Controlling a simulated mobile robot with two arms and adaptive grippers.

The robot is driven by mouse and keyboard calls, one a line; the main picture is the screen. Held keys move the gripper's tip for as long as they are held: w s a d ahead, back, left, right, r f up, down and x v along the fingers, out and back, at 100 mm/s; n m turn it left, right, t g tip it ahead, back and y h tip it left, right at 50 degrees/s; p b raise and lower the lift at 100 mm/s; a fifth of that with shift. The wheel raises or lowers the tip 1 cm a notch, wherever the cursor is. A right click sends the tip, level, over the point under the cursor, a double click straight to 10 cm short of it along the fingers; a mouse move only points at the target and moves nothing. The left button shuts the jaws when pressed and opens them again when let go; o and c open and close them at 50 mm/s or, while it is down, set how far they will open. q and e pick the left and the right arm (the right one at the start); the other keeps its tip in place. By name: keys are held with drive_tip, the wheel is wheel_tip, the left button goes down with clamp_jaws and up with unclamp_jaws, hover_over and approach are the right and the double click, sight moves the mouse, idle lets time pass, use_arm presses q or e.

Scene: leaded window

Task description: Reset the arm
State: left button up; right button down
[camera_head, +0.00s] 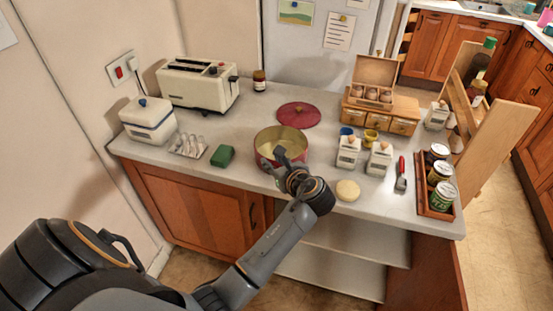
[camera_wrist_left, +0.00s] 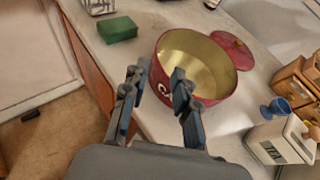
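My left gripper (camera_head: 284,160) reaches in over the near side of a red pot (camera_head: 268,137) with a pale yellow inside, on the counter. In the left wrist view the left gripper (camera_wrist_left: 158,82) has its two dark fingers spread apart, with nothing held between them. The pot (camera_wrist_left: 203,64) stands just beyond the fingertips, its near wall showing between them. I cannot tell whether a finger touches it. The red lid (camera_head: 298,115) lies flat behind the pot. My right gripper is not in view.
A green sponge (camera_head: 222,156), egg tray (camera_head: 188,146), white butter box (camera_head: 148,120) and toaster (camera_head: 198,85) stand left. White canisters (camera_head: 379,159), a pale round piece (camera_head: 347,190), a red-handled tool (camera_head: 401,174) and a jar tray (camera_head: 424,207) are right.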

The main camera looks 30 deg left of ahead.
use_arm(q)
drive_tip(key=s+d+f+n+g+h, duration=0.1)
drive_tip(key=s+d+f+n+h, duration=0.2)
drive_tip(key=s+f+n, duration=0.4)
drive_tip(key=s+d+f+n+g+h, duration=0.1)
drive_tip(key=s+d+f+n+h, duration=0.15)
drive_tip(key=s+n, duration=0.4)
drive_tip(key=s+d+n+g+h, duration=0.1)
drive_tip(key=s+d+n+h, duration=0.25)
drive_tip(key=s, duration=0.35)
drive_tip(key=s+d+n+h, duration=0.3)
drive_tip(key=s+d+n, duration=0.15)
drive_tip(key=s, duration=0.35)
wheel_tip(320, 180, down, 26)
drive_tip(key=g+b, duration=0.1)
drive_tip(key=b, duration=0.2)
drive_tip(key=s+a+f+g+b, duration=0.1)
drive_tip(key=s+a+f+b, duration=0.1)
drive_tip(key=s+f, duration=1.6)
wheel_tip(320, 180, down, 3)
drive_tip(key=shift+a+g, duration=0.4)
drive_tip(key=shift+a, duration=0.15)
